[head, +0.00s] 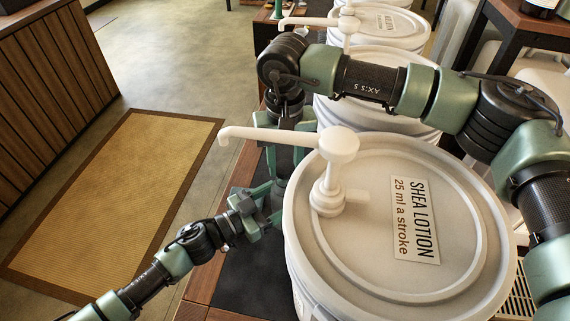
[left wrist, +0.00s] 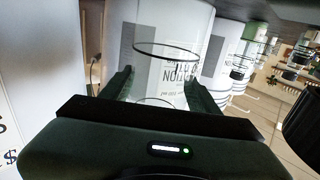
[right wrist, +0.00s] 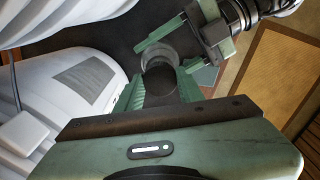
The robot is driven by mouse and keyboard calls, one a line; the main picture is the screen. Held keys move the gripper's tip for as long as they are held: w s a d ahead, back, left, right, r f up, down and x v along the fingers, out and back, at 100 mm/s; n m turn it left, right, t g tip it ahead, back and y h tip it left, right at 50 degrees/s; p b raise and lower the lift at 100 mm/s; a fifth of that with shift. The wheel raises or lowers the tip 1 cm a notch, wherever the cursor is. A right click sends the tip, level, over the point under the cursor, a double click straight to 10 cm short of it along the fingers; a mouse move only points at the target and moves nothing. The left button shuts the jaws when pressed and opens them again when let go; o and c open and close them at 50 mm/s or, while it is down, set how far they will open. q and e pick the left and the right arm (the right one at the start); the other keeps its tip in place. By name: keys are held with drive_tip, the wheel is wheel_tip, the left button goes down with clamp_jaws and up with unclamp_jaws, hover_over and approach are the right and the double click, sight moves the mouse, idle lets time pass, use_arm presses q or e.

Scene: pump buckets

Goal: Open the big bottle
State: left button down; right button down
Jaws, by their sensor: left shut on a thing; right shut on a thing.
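The big bottle is clear, with dark rings, and sits between the fingers of my left gripper (left wrist: 163,88) in the left wrist view (left wrist: 165,72). In the head view my left gripper (head: 262,203) comes in from the lower left, beside the lotion bucket. My right gripper (head: 284,150) points down above it and largely hides the bottle there. In the right wrist view, a dark round cap (right wrist: 161,80) lies between the shut fingers of my right gripper (right wrist: 160,92), with the bottle's clear, greyish edge (right wrist: 155,50) around it. I cannot tell whether cap and bottle are apart.
A large white pump bucket labelled SHEA LOTION (head: 455,235) stands right of both grippers; its spout (head: 250,133) reaches left near my right gripper. More pump buckets (head: 385,25) stand behind. A yellow mat (head: 115,195) lies on the open floor at left.

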sight(285, 167)
drive_tip(key=shift+r, duration=0.2)
drive_tip(key=shift+r, duration=1.9)
use_arm(q)
drive_tip(key=shift+c, duration=1.5)
unclamp_jaws()
